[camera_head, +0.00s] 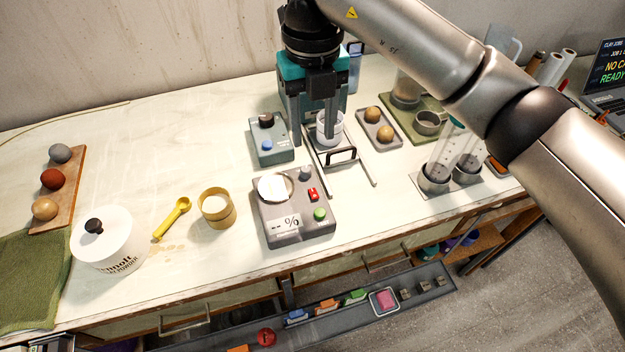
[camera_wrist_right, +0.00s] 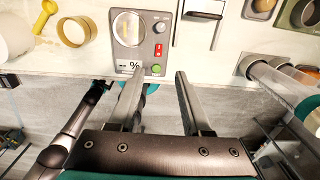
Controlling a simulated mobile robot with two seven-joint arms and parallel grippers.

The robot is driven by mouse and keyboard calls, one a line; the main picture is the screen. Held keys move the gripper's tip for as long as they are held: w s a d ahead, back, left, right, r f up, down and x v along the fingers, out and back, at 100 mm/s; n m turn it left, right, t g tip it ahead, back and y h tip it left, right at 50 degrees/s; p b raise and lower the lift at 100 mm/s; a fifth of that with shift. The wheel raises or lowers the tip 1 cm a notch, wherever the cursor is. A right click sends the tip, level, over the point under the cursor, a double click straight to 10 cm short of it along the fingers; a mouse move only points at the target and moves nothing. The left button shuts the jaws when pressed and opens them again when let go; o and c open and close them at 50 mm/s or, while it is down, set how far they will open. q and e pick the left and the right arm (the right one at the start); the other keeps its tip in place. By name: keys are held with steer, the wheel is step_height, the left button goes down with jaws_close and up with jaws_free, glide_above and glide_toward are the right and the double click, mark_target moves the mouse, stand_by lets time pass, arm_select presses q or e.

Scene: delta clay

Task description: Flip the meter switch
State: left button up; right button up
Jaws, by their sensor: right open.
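The meter (camera_head: 296,228) is a grey box on the bench with a round pale pan, a grey knob, a percent display and a green button. Its switch (camera_head: 313,194) is a small red rocker on the right part of the top; it also shows in the right wrist view (camera_wrist_right: 158,50). My right gripper (camera_head: 313,138) is open and empty, fingers pointing down, above the bench behind the meter in the head view. In the right wrist view its fingers (camera_wrist_right: 158,78) are apart, with the meter beyond their tips. Neither finger visibly touches the switch. My left gripper is not visible.
A teal machine (camera_head: 340,98) with a white cup stands behind the gripper. A grey-blue box (camera_head: 270,146) with a blue button sits behind the meter. A tan ring (camera_head: 216,208), yellow scoop (camera_head: 172,218) and white lidded pot (camera_head: 105,245) stand left. Clear cylinders (camera_head: 437,172) stand right.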

mark_target(313, 190)
step_height(313, 190, down, 14)
steer(key=shift+r+b, duration=0.1)
steer(key=shift+b, duration=0.4)
jaws_close()
stand_by(0.4)
